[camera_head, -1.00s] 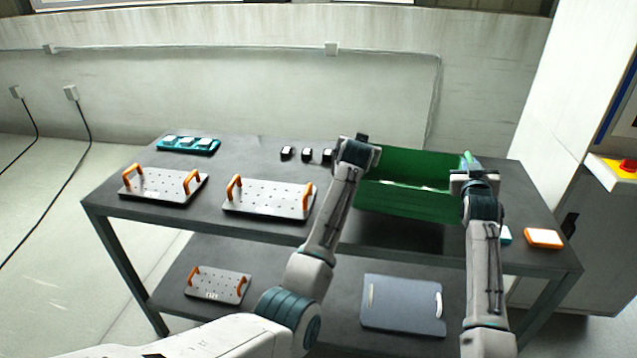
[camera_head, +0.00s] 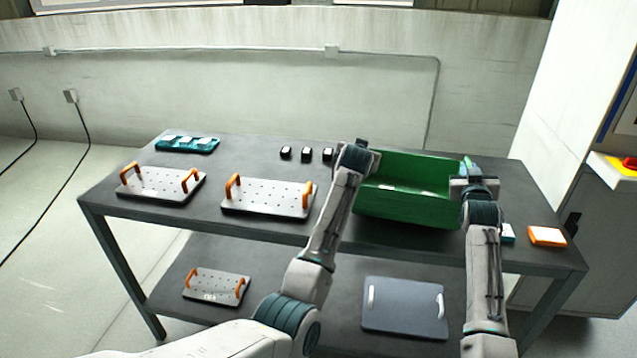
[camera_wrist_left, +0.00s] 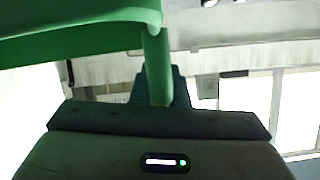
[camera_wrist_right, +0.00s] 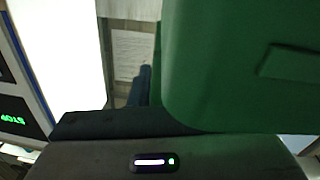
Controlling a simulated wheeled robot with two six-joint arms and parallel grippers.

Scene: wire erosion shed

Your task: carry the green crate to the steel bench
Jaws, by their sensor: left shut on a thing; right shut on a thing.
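The green crate (camera_head: 405,208) is at the right part of a dark two-level table, between my two grippers. Its near wall and part of its inside show; I cannot tell whether it touches the tabletop. My left gripper (camera_head: 361,147) is shut on its left end. In the left wrist view, the crate's green rim (camera_wrist_left: 80,45) and a green bar run down to the jaws. My right gripper (camera_head: 470,170) is shut on its right end. In the right wrist view, the crate's green wall (camera_wrist_right: 220,60) fills the upper right. The contacts are partly hidden. No separate steel bench is identifiable.
A grey cabinet stands right.

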